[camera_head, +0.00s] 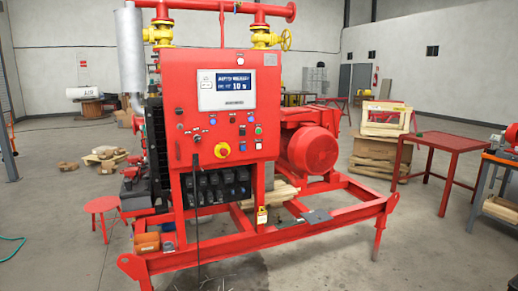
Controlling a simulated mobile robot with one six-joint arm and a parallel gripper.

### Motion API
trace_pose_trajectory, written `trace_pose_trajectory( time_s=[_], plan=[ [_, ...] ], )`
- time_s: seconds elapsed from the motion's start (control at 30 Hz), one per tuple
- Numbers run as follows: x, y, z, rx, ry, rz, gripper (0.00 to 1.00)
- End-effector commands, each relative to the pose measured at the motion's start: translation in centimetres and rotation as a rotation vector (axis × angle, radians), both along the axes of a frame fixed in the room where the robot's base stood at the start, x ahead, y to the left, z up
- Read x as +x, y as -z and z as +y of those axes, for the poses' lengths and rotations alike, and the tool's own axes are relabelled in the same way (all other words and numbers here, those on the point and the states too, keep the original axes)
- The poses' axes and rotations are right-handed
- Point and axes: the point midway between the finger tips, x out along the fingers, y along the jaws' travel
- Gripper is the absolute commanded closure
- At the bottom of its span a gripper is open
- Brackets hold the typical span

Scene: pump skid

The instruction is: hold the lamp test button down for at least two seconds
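The red control panel (215,105) stands upright on the pump skid, near the middle of the view. It carries a lit display (227,89), a round yellow and red knob (222,150), and several small buttons and switches. The labels are too small to read, so I cannot tell which one is the lamp test button. My gripper is not in view.
The red skid frame (270,241) juts out in front of the panel near floor level. A black cable (197,215) hangs from the panel. A red motor (308,149) is at right, a red stool (103,208) at left. The concrete floor at front right is clear.

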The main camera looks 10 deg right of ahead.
Motion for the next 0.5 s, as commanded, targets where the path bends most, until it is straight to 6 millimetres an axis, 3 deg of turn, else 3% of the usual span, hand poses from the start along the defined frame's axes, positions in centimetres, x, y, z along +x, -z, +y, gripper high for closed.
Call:
trace_pose_trajectory(
  time_s=[0.03, 0.17, 0.5],
  plan=[
    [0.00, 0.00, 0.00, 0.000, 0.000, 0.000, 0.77],
    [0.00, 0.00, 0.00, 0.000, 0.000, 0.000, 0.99],
    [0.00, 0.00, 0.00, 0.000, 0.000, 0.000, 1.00]
  ],
)
